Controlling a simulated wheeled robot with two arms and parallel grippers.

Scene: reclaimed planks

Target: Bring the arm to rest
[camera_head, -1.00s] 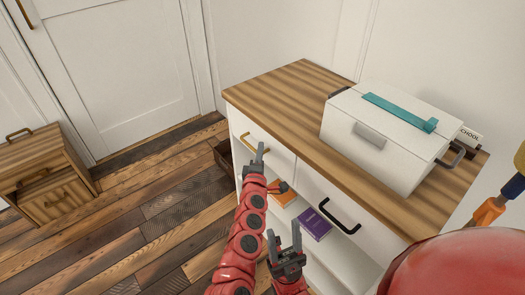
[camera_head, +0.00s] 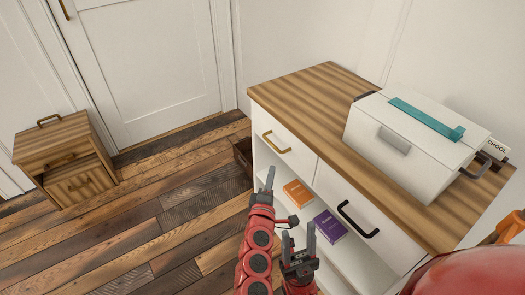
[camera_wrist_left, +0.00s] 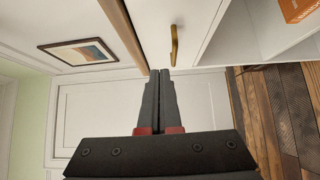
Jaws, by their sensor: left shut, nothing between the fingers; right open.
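My left gripper (camera_head: 268,182) is in front of the white cabinet (camera_head: 342,262), below the brass handle (camera_head: 277,143) of its left drawer. It is shut and empty, apart from the handle in the head view. In the left wrist view its fingers (camera_wrist_left: 160,76) lie together, with the brass handle (camera_wrist_left: 174,45) just beyond their tips. My right gripper (camera_head: 298,238) is lower in the head view, open and empty, in front of the cabinet's open shelf. Both drawers look closed.
A white box (camera_head: 405,150) with a teal strip stands on the wooden top (camera_head: 305,92). An orange book (camera_head: 298,192) and a purple book (camera_head: 329,226) are on the shelf. A small wooden cabinet (camera_head: 62,140) stands at the left. Floor (camera_head: 150,225) between is clear.

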